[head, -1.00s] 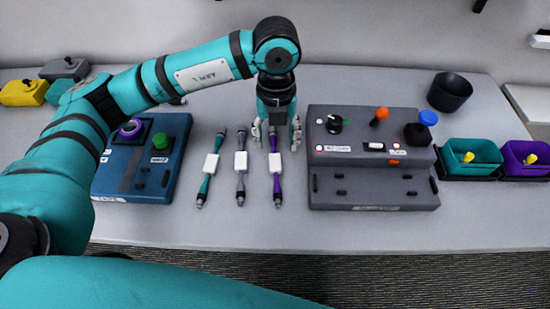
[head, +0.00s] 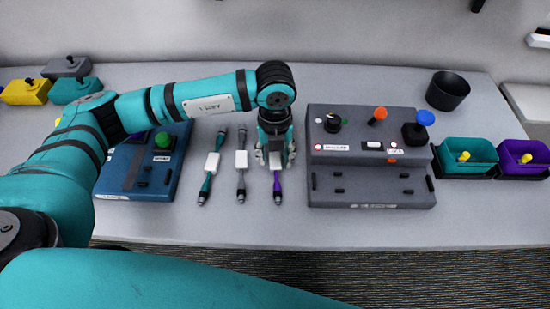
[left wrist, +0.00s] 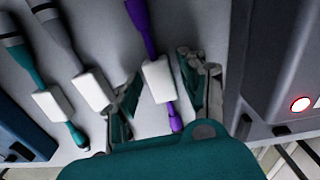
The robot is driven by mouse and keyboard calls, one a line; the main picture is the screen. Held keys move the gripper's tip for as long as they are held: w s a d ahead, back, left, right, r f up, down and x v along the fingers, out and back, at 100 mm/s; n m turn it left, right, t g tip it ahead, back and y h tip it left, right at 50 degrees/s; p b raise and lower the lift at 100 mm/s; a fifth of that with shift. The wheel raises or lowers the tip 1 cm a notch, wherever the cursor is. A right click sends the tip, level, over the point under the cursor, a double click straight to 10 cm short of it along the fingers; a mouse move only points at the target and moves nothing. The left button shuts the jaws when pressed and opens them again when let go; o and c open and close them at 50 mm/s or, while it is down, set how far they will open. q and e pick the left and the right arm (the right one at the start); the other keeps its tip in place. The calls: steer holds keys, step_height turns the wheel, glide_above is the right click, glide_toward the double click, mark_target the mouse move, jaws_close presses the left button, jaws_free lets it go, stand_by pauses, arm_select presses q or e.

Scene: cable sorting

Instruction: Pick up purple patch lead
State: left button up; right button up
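The purple patch lead (head: 278,185) with a white block at its middle lies on the table, the rightmost of three leads. My left gripper (head: 276,160) is over its white block and hides its upper part in the head view. In the left wrist view the gripper (left wrist: 162,100) is open, with one finger on each side of the purple lead (left wrist: 140,20) and its white block (left wrist: 158,80). A gap shows between the fingers and the block. My right gripper is not in view.
A grey lead (head: 241,180) and a teal lead (head: 208,182) lie to the left. A blue box (head: 130,180) is further left. A grey control box (head: 370,185) stands close on the right. Teal (head: 467,153) and purple (head: 522,158) bins stand at far right.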

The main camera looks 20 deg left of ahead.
arm_select(q)
jaws_close()
steer(key=shift+r, duration=0.15)
